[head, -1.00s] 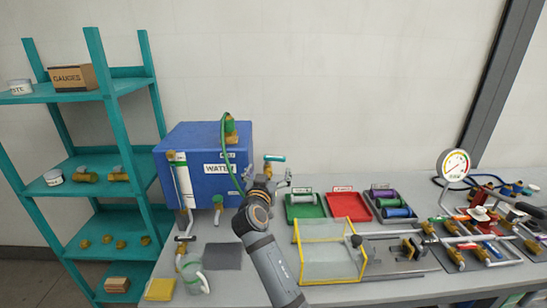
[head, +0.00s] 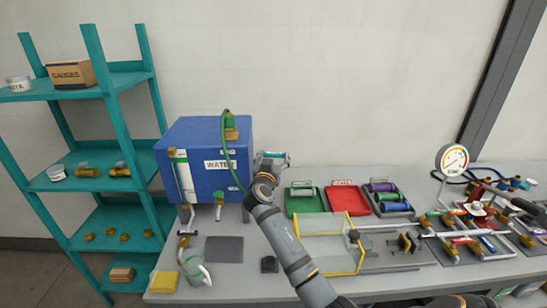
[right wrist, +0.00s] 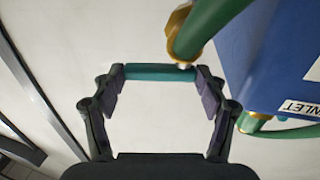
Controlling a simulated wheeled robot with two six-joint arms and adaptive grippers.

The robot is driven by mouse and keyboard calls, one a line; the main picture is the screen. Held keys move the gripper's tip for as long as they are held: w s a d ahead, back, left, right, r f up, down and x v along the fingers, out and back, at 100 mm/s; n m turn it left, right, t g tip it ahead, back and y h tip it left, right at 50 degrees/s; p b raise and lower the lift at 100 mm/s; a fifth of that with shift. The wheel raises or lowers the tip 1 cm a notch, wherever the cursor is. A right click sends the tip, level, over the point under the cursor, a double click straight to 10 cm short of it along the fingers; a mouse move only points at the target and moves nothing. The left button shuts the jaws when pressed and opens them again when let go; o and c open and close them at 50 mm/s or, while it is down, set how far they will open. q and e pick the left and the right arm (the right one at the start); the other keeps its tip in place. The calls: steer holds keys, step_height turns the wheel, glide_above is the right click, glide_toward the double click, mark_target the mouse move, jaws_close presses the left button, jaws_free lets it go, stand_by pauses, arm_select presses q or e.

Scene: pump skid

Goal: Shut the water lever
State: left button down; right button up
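The blue water tank (head: 205,140) with a WATER label stands at the left end of the bench. It also shows at the right edge of the right wrist view (right wrist: 285,50). The teal lever handle (right wrist: 160,72) lies crosswise between my right fingertips in the right wrist view. A brass fitting (right wrist: 178,25) and a green hose (right wrist: 205,28) are just beside it. My right gripper (right wrist: 160,88) has its fingers wide apart, one at each end of the handle; I cannot tell whether they touch it. My left gripper is not in view.
A teal shelf (head: 103,98) stands left of the bench. Right of my arm are a green tray (head: 305,210), a red tray (head: 347,201), a yellow-framed clear box (head: 330,262) and pipework with a gauge (head: 453,159). A yellow pad (head: 164,282) lies at the front left.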

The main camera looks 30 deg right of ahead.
steer(key=shift+c, duration=1.3)
steer(key=shift+d+n+t+y, duration=0.15)
steer(key=shift+n+t+y, duration=0.35)
steer(key=shift+y, duration=0.1)
steer(key=shift+w+d+n+t+y, duration=0.1)
steer(key=shift+d+n+t+y, duration=0.05)
steer(key=shift+n+t+y, duration=0.9)
steer(key=shift+g, duration=0.25)
steer(key=o, duration=1.1)
steer(key=shift+m, duration=0.25)
steer(key=shift+o, duration=0.2)
